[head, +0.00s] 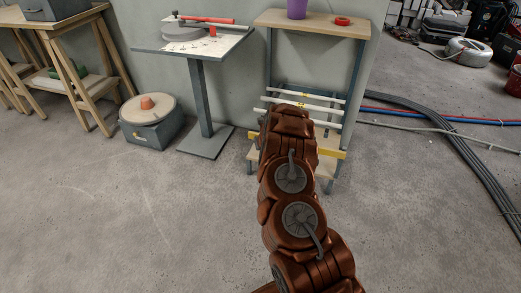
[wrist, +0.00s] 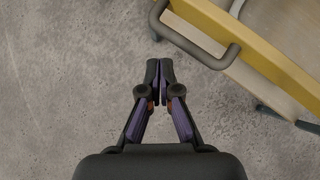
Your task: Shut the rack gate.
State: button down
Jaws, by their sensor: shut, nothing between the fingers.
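The rack (head: 349,90) stands against the wall, with a wooden top and pale rails across its frame. A yellow bar (head: 332,154), which looks like part of its gate, runs low across the front, partly hidden by my arm. In the wrist view a yellow-edged panel (wrist: 266,57) fills the upper right, with a dark grey bar handle (wrist: 195,52) on its near side. My gripper (wrist: 160,70) is shut and empty, pointing at bare floor left of and below the handle, apart from it. My arm hides the gripper in the head view. I cannot tell how far the gate stands open.
A purple cup (head: 297,9) and a red ring (head: 342,21) sit on the rack top. A pedestal table (head: 202,95) and a grey box (head: 150,130) stand to the left. Cables (head: 440,119) lie on the floor at right. The front floor is clear.

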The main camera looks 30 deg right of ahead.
jog(key=s+a+r, duration=0.5)
jog(key=r, duration=0.2)
jog(key=shift+r, duration=0.35)
jog(key=shift+p, duration=0.3)
